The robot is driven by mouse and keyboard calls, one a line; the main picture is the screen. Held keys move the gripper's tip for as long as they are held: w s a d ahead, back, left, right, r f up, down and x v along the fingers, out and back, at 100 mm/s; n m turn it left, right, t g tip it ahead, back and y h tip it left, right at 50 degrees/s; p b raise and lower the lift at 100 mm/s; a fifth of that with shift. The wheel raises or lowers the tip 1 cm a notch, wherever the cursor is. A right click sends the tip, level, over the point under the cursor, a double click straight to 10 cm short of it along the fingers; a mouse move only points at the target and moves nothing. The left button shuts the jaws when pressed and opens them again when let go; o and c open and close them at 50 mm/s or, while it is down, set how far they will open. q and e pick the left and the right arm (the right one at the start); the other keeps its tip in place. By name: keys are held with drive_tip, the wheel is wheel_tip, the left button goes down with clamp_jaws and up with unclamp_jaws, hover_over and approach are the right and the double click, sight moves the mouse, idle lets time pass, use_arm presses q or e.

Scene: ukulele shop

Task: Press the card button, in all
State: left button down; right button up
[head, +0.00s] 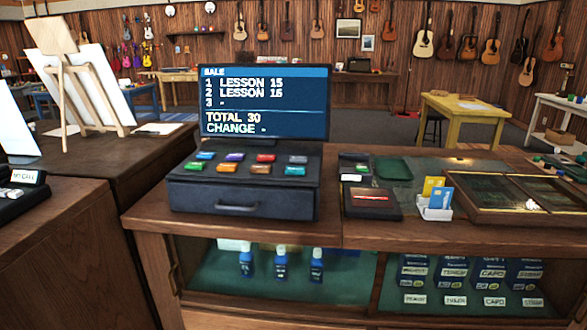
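The cash register (243,204) stands on the wooden counter. Its sloped top has two rows of coloured buttons (266,158). Their labels are too small to read, so I cannot tell which one is the card button. The register screen (264,101) behind them reads SALE, with two LESSON lines, an empty third line, TOTAL 30 and a dash after CHANGE. The drawer with its handle (238,207) looks shut. Neither of my grippers is in view, and nothing covers the buttons.
A white holder (434,212) with yellow and blue cards stands right of the register. A dark box (371,202), a green tray (393,169) and a glass-topped case (510,192) are near it. A wooden easel (72,85) stands at the left. Blue bottles (281,263) sit below the countertop.

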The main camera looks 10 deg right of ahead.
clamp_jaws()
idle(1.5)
